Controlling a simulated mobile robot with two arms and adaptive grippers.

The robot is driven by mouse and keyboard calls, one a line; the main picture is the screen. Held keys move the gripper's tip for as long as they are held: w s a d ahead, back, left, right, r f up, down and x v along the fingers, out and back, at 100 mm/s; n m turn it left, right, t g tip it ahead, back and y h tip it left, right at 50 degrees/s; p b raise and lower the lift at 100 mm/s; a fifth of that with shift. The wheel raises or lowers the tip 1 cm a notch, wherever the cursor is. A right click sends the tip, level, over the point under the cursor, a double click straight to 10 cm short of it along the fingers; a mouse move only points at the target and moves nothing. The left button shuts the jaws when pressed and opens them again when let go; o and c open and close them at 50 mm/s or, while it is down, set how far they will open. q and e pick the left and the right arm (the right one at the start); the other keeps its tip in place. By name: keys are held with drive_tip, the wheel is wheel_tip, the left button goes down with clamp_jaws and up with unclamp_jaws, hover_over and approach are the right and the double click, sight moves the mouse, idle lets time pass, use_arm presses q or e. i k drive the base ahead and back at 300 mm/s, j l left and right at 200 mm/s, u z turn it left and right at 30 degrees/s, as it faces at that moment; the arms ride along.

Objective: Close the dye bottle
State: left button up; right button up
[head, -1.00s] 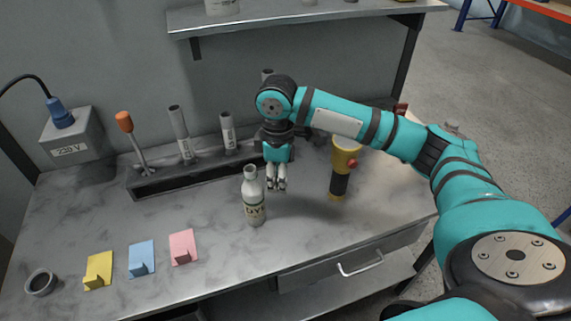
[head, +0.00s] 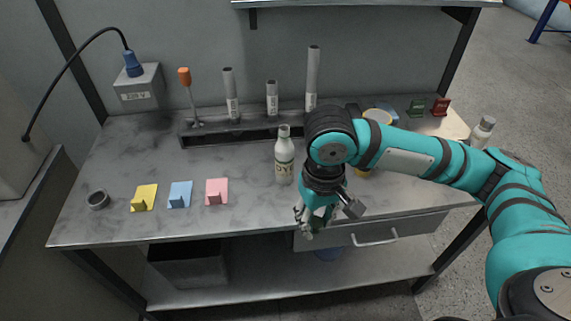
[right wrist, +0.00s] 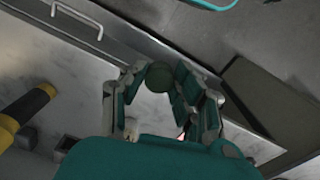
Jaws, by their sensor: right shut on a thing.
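The white dye bottle (head: 285,163) stands upright on the grey bench in the head view. Its narrow neck points up; I cannot tell if a cap is on it. My right gripper (head: 308,226) is to the right of and nearer than the bottle, pointing down at the bench's front edge, apart from the bottle. In the right wrist view my right gripper (right wrist: 158,86) is shut on a small dark green round thing (right wrist: 158,77), which looks like a cap. In the head view the fingers largely hide it. My left gripper is in neither view.
A rack (head: 212,137) with tubes and an orange-handled tool stands behind the bottle. Yellow (head: 144,197), blue (head: 180,194) and pink (head: 217,191) pieces and a dark ring (head: 98,199) lie left. A drawer handle (head: 374,238) is below the front edge.

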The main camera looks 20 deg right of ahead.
sight(284, 148)
drive_tip(key=i+j+z, duration=0.1)
drive_tip(key=z, duration=0.25)
drive_tip(key=j+z, duration=0.35)
drive_tip(key=i+j+z, duration=0.1)
drive_tip(key=z, duration=0.25)
drive_tip(key=j, duration=0.1)
